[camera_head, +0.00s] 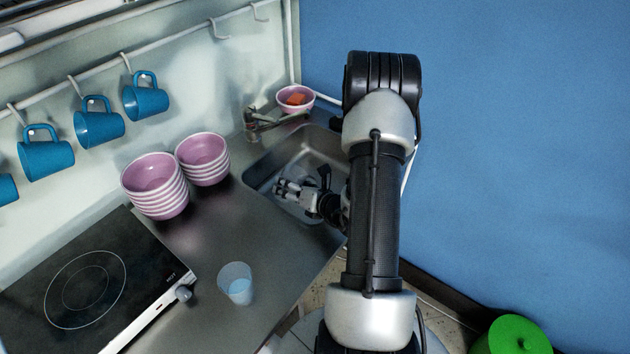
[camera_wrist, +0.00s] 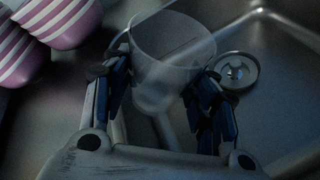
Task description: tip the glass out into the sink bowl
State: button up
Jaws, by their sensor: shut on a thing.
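My gripper (camera_head: 284,187) is low inside the metal sink bowl (camera_head: 316,146) in the head view. In the wrist view my gripper (camera_wrist: 163,68) is shut on a clear glass (camera_wrist: 172,42), its fingers on either side. The sink floor and the round drain (camera_wrist: 237,72) show behind and beside the glass. No coloured liquid shows in the held glass; I cannot tell its exact tilt. In the head view it is too small to make out clearly. Another glass (camera_head: 237,284), with pale blue liquid, stands upright on the counter.
Two stacks of pink striped bowls (camera_head: 156,188) (camera_head: 203,160) stand left of the sink. A tap (camera_head: 262,122) and a pink bowl with orange contents (camera_head: 296,98) are behind it. A hob (camera_head: 85,285) is at left; blue mugs (camera_head: 98,128) hang on the rail.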

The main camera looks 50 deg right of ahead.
jog(key=r, duration=0.1)
jog(key=r+p, duration=0.1)
jog(key=r, duration=0.1)
jog(key=shift+w+a+r+n, duration=0.15)
jog(key=shift+a+r+n, duration=0.1)
jog(key=shift+a+n, duration=0.15)
jog(key=b, duration=0.1)
jog(key=a+n+h+b, duration=0.1)
jog(key=a, duration=0.1)
jog(key=shift+w+r+n+g+h+b, duration=0.25)
jog(key=shift+n+g+h+b, duration=0.05)
jog(key=shift+n+h+b, duration=0.1)
jog(key=shift+w+a+r+n+h+b, duration=0.1)
jog(key=shift+a+r+n+h+b, duration=0.5)
jog(key=shift+n+h+b, duration=0.3)
